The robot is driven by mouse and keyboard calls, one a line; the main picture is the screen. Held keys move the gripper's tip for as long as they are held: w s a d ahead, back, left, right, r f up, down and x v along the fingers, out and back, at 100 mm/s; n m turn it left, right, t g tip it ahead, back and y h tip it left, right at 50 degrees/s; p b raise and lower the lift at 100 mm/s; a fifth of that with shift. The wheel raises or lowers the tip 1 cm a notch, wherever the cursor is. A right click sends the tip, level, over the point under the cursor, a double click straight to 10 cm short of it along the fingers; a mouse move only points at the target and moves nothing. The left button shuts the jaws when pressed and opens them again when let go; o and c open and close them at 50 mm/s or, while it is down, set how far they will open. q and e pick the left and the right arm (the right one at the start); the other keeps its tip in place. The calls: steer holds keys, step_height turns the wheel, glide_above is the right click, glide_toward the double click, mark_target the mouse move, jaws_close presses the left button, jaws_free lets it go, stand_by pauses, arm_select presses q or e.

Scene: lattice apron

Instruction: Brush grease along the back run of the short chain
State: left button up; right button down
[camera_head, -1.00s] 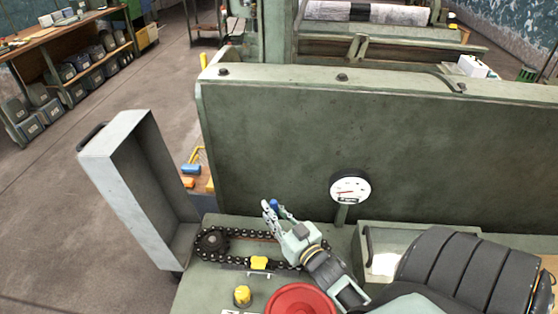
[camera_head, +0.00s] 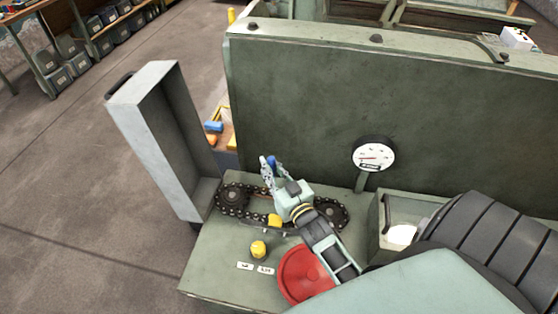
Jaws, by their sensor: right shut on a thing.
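The short chain (camera_head: 262,227) is a dark loop around two sprockets on the green machine bench. A yellow block (camera_head: 275,220) sits at the front run. My left gripper is not in view.
An open grey guard door (camera_head: 150,130) stands at the left. A tall green panel (camera_head: 300,110) rises behind, with a round gauge (camera_head: 373,155) before it. A yellow-capped knob (camera_head: 258,249) and a red disc (camera_head: 304,275) are in front. A tray (camera_head: 400,212) lies at the right.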

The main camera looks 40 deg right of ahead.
steer(key=w+a, duration=0.4)
steer(key=w, duration=0.1)
steer(key=shift+w+a+b, duration=0.2)
steer(key=shift+a+b, duration=0.2)
steer(key=shift+b, duration=0.05)
stand_by(0.4)
step_height(320, 180, up, 6)
steer(key=p, duration=0.5)
steer(key=shift+p, duration=0.35)
steer(key=shift+r, duration=0.15)
step_height(320, 180, up, 3)
steer(key=p, duration=0.3)
steer(key=shift+f, duration=0.25)
stand_by(0.4)
